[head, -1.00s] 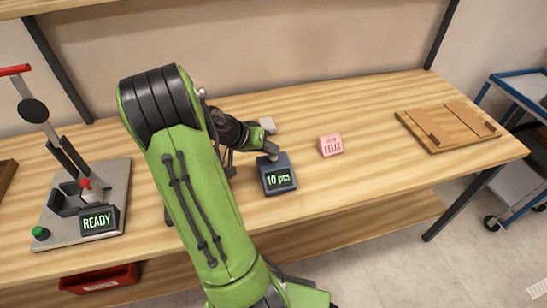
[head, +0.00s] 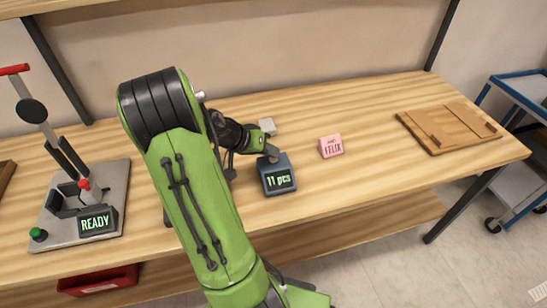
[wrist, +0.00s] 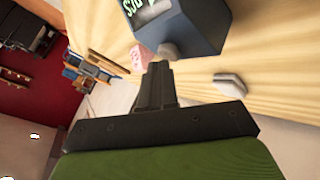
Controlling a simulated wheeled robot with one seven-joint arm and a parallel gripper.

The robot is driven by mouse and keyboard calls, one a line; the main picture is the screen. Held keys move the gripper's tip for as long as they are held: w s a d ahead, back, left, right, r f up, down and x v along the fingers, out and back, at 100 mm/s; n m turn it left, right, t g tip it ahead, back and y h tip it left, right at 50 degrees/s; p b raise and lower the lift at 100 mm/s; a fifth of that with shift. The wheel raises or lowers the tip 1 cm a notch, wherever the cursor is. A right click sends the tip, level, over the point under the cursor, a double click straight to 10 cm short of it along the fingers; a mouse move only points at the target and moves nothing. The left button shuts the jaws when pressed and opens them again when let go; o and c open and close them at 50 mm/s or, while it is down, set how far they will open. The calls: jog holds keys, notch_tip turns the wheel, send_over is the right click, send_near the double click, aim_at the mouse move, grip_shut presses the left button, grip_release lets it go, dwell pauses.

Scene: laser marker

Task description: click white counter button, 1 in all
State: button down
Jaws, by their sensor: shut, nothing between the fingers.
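The counter (head: 278,175) is a dark blue-grey box on the table, and its green display reads "11 pcs". It also shows at the top of the wrist view (wrist: 195,25). Its pale button (wrist: 168,49) stands out from the box in the wrist view. In the head view my gripper hides the button. My gripper (head: 272,153) is shut and empty, at the back top of the counter. In the wrist view its fingertips (wrist: 158,66) are right by the button; I cannot tell whether they touch it.
A pink block (head: 331,147) stands right of the counter. A small pale grey object (head: 267,126) lies behind my gripper. A press fixture (head: 85,205) reading "READY" stands at the left, and a wooden board (head: 448,128) lies at the right. The table between block and board is clear.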

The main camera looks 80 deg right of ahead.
aim_at(270, 159)
jog(key=shift+f, duration=0.1)
dwell(0.3)
jog(key=shift+r+p, duration=0.7)
jog(key=shift+r, duration=0.2)
notch_tip(270, 159, up, 5)
jog(key=p, duration=0.3)
jog(key=shift+p, duration=0.4)
dwell(0.3)
